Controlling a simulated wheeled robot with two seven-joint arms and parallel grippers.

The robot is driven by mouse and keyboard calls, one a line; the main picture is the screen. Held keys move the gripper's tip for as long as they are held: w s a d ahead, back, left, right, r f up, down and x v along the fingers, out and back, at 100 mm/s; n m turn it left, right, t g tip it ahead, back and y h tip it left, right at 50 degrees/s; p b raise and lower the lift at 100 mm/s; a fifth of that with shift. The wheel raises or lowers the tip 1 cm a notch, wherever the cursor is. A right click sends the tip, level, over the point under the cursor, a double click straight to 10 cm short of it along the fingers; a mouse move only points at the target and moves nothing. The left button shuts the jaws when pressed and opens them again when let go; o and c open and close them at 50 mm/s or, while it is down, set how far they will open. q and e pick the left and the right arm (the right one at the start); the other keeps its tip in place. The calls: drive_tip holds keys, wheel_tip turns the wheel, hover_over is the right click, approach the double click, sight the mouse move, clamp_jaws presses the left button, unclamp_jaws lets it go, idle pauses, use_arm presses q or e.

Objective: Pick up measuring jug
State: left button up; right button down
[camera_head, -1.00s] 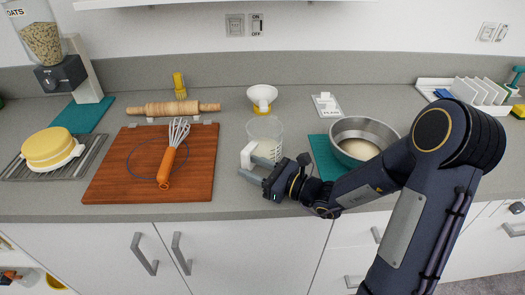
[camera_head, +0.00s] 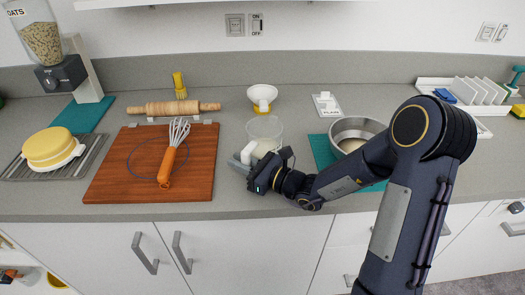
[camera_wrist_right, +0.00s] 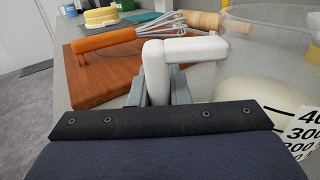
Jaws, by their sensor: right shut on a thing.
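The measuring jug (camera_head: 265,128) is clear, with a white handle (camera_head: 248,152) and pale contents low inside. It stands upright on the counter between the cutting board and the bowl. My right gripper (camera_head: 242,164) is shut on the jug's handle at the near left side. In the right wrist view the white handle (camera_wrist_right: 156,70) sits between the grey fingers (camera_wrist_right: 157,90), with the clear jug wall (camera_wrist_right: 265,55) and its black-numbered scale to the right. The wrist hides part of the jug's lower body in the head view. My left gripper is not in view.
A wooden board (camera_head: 120,170) with a whisk (camera_head: 172,155) lies left of the jug. A steel bowl (camera_head: 352,130) on a teal mat is to the right. A white funnel-like piece (camera_head: 262,92) stands behind, and a rolling pin (camera_head: 172,108) lies behind the board.

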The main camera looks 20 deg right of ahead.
drive_tip(key=shift+r, duration=0.2)
drive_tip(key=shift+r, duration=0.25)
wheel_tip(320, 180, up, 2)
drive_tip(key=shift+r, duration=0.25)
drive_tip(key=s+d+r+p, duration=0.1)
drive_tip(key=s+d+r, duration=0.6)
drive_tip(key=s, duration=0.5)
drive_tip(key=shift+r, duration=1.35)
drive_tip(key=shift+s, duration=0.1)
drive_tip(key=c, duration=2)
unclamp_jaws()
clamp_jaws()
